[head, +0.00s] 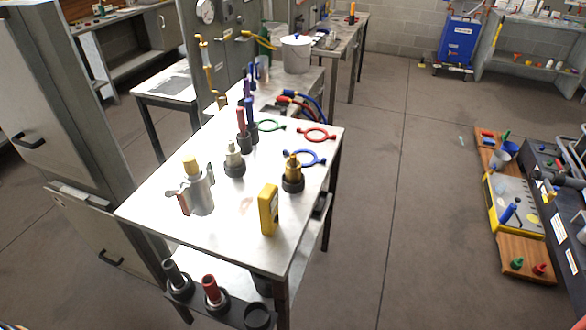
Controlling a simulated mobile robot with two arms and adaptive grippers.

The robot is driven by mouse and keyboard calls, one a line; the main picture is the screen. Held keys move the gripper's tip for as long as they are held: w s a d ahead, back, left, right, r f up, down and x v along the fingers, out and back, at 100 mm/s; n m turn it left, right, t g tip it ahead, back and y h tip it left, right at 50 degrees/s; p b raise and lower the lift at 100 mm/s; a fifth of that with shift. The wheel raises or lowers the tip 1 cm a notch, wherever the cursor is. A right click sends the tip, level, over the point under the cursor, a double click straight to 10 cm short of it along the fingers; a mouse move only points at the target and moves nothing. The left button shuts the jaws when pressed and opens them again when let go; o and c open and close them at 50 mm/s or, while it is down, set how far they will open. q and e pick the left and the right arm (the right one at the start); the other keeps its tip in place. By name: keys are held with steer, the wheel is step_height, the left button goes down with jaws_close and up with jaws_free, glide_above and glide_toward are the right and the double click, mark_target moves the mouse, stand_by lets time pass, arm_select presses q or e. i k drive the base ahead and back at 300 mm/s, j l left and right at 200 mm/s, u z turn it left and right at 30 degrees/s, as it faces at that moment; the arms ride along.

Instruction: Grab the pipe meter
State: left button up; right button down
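A yellow handheld device (268,209) stands upright near the front right of the metal table (235,255); it looks like a meter, but I cannot tell for sure that it is the pipe meter. A silver canister-like tool (200,192) with a tan top and a red-marked handle stands to its left. A brass fitting (292,167) in a black round base stands behind and right of the yellow device. A silver fitting (234,158) in a black base stands further back. Neither of my grippers shows in the head view.
A grey cabinet (50,90) flanks the left. Open floor (410,200) lies right of the table.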

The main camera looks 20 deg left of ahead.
mark_target(269, 198)
steer(key=i+l+u, duration=0.3)
steer(key=i+l, duration=0.55)
